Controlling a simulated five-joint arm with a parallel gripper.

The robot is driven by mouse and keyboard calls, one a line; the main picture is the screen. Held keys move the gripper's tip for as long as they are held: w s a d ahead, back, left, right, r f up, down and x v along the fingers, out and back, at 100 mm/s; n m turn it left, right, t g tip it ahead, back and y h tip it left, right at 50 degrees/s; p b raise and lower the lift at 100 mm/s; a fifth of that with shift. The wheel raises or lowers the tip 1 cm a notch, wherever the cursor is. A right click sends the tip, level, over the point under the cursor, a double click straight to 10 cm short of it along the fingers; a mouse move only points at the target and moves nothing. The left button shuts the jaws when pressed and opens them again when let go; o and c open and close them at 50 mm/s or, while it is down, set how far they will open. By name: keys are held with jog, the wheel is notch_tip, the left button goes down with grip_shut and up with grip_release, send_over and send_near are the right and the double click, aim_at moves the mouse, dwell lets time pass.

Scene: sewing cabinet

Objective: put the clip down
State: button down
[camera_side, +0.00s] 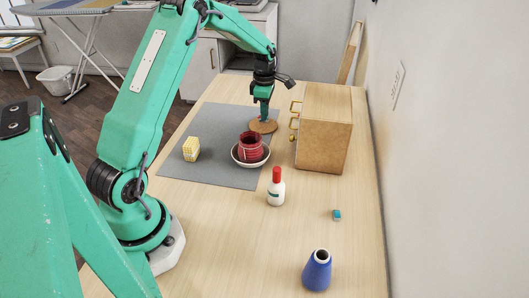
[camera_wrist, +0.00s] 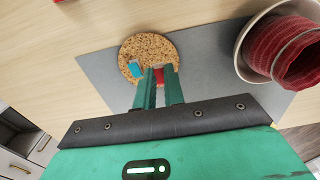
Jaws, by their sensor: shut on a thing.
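My gripper (camera_wrist: 159,82) points down at the round cork coaster (camera_wrist: 130,49). Its fingers are shut on a small red piece (camera_wrist: 159,74), which I take to be the clip; the fingers hide part of it. A small blue piece (camera_wrist: 135,69) shows beside the left finger, over the coaster; I cannot tell whether it touches the finger. In the side view my gripper (camera_side: 264,117) stands low over the coaster (camera_side: 269,127) at the far right part of the grey mat. The clip cannot be made out there. I cannot tell whether the clip touches the cork.
A wooden cabinet (camera_side: 325,130) with brass handles stands close right of the coaster. A white bowl (camera_side: 237,158) holding a red roll (camera_side: 250,146) is nearer. A yellow block (camera_side: 191,149), red-capped bottle (camera_side: 276,190), blue cone (camera_side: 317,271) and small teal item (camera_side: 336,215) stand apart.

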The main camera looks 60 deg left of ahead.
jog(key=shift+f, duration=0.1)
jog(key=shift+f, duration=1.8)
jog(key=shift+f, duration=0.1)
jog(key=c, duration=1.5)
grip_release()
notch_tip(320, 180, up, 12)
jog(key=shift+r, duration=0.25)
